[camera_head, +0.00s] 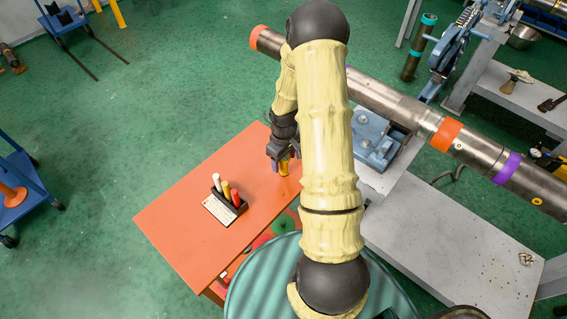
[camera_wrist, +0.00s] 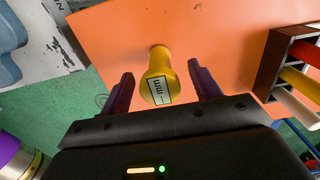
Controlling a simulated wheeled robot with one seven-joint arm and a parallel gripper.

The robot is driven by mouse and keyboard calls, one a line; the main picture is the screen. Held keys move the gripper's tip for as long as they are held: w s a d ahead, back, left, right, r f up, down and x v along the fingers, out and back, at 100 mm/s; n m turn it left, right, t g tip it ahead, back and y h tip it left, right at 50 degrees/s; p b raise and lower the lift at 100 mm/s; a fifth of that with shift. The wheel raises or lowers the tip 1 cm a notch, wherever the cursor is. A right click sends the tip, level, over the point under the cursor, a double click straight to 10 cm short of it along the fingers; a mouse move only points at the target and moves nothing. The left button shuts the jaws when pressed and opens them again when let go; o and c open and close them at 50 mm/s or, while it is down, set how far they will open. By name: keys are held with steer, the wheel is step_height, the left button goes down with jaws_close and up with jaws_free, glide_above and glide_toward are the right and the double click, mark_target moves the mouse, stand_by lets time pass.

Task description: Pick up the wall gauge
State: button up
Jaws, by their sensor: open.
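The wall gauge looks to be the small yellow piece with a white marked label on its end. In the wrist view this wall gauge (camera_wrist: 158,72) stands between the two purple fingers of my gripper (camera_wrist: 160,88), with a gap on each side. My gripper is open around it, and nothing is held. In the head view my gripper (camera_head: 284,158) is low over the orange tabletop, and the yellow gauge (camera_head: 284,167) shows just below the fingers. The orange table (camera_head: 185,235) bears it. The gauge's lower part is partly foreshortened.
A dark holder (camera_head: 229,207) with white, yellow and red markers stands on the table, left of my gripper, with a white card by it. A long steel pipe (camera_head: 390,103) with orange and purple bands lies across the vise (camera_head: 375,145) at right. The table's left part is clear.

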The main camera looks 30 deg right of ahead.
step_height(320, 180, down, 2)
steer(key=shift+f, duration=0.1)
steer(key=shift+c, duration=0.2)
stand_by(0.3)
steer(key=c, duration=1.1)
